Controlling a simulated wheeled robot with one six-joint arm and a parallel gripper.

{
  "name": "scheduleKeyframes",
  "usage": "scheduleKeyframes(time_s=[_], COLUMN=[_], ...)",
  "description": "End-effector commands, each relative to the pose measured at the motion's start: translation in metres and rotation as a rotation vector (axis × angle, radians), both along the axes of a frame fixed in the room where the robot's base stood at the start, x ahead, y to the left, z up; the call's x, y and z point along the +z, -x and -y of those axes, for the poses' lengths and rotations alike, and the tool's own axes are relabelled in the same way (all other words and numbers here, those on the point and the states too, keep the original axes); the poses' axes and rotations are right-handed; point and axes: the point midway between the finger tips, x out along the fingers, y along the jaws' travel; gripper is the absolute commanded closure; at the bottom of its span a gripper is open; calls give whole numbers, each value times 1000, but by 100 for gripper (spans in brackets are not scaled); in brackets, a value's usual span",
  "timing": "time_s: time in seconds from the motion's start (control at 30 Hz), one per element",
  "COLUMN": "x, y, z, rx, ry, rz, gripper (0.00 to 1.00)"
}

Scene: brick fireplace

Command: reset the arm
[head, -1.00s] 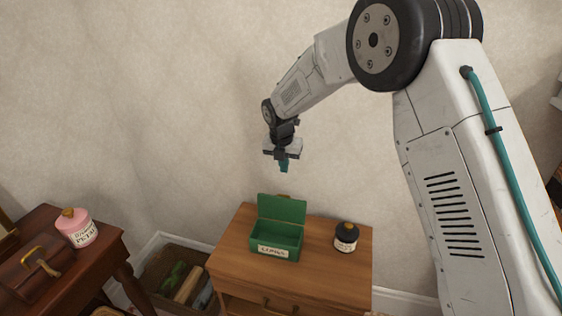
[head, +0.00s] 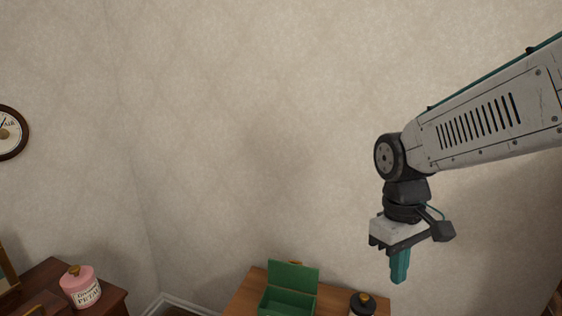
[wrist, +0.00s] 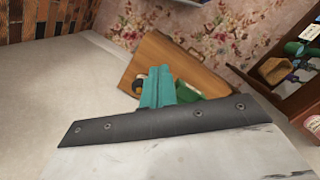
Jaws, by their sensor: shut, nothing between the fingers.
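My gripper (head: 399,266) hangs pointing down at the right of the head view, in the air in front of the wall. Its teal fingers are shut together with nothing between them. In the wrist view the shut fingers (wrist: 157,88) show in front of the wooden cabinet top. My gripper is well above the cabinet and touches nothing.
Below, a wooden cabinet (head: 246,294) holds an open green box (head: 292,276) and a dark jar (head: 362,304). A dark table (head: 50,275) with a pink jar (head: 80,287) stands at the left. A round dial (head: 10,133) hangs on the left wall. The air between is free.

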Motion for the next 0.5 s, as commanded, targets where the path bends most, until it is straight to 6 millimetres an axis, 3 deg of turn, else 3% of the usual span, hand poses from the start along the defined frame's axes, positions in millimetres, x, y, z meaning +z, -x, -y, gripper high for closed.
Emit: scheduleKeyframes(time_s=[0.1,0.3,0.5], x=[14,24,31], y=[48,115,147], z=[18,39,50], rx=[-188,-395,-447], ry=[1,-16,-44], rz=[34,101,199], gripper=[100,100,100])
